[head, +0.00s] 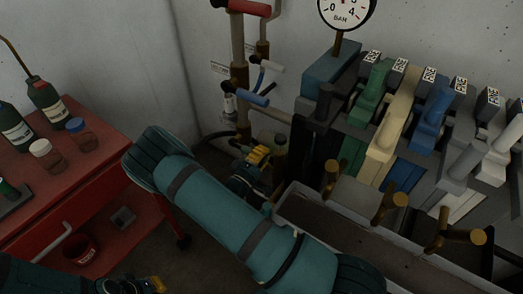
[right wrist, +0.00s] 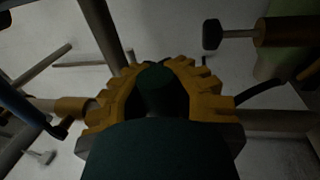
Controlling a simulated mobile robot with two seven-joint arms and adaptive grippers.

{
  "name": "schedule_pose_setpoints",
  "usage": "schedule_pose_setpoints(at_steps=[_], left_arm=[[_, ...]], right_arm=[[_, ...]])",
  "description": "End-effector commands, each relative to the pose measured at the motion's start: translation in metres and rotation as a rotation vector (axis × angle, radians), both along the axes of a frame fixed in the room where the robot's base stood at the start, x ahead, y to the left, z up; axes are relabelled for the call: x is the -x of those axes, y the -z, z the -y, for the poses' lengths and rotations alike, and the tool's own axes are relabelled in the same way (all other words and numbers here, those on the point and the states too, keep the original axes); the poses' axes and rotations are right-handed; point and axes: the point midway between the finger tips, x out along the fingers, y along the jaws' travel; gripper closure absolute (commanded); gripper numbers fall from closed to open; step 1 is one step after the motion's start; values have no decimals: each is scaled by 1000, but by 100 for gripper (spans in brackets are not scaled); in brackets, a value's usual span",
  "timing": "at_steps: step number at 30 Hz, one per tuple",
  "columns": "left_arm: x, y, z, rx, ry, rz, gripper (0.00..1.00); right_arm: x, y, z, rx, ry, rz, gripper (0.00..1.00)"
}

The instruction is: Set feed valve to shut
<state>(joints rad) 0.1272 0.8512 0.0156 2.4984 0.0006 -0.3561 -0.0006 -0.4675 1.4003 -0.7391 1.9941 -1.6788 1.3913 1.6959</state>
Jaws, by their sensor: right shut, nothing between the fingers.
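Several levers sit on brass pipework by the wall: a red one (head: 249,8) at the top, a pale-handled one (head: 268,66) and a blue one (head: 249,98) lower down. The small wall labels are unreadable, so I cannot tell which is the feed valve. My right gripper (head: 259,155) is just below the blue lever, beside the pipes, apart from that lever. Its yellow fingers (right wrist: 157,75) are shut and empty in the right wrist view, where a blue handle (right wrist: 22,108) shows at left. My left gripper (head: 150,285) is at the bottom edge, partly cut off; its opening is unclear.
A red cart (head: 95,165) with bottles and jars stands at left. A row of coloured lever blocks with tags stands at right, behind a grey trough (head: 335,222) and brass stubs (head: 392,203). A dial gauge (head: 345,10) is above. Pipes crowd the right gripper.

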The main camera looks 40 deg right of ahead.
Motion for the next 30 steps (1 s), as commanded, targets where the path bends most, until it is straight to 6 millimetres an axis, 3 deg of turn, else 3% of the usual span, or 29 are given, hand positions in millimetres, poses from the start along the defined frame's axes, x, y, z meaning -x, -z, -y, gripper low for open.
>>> schedule_pose_setpoints(at_steps=[12,14,17,30], left_arm=[[0,1,0,0,0,0,100],[0,1,0,0,0,0,100],[0,1,0,0,0,0,100],[0,0,0,0,0,0,100]], right_arm=[[1,5,-3,-13,-6,3,100],[1,5,-3,-13,-5,2,82],[1,4,-2,-12,-4,2,47],[3,4,-9,-8,-4,4,45]])
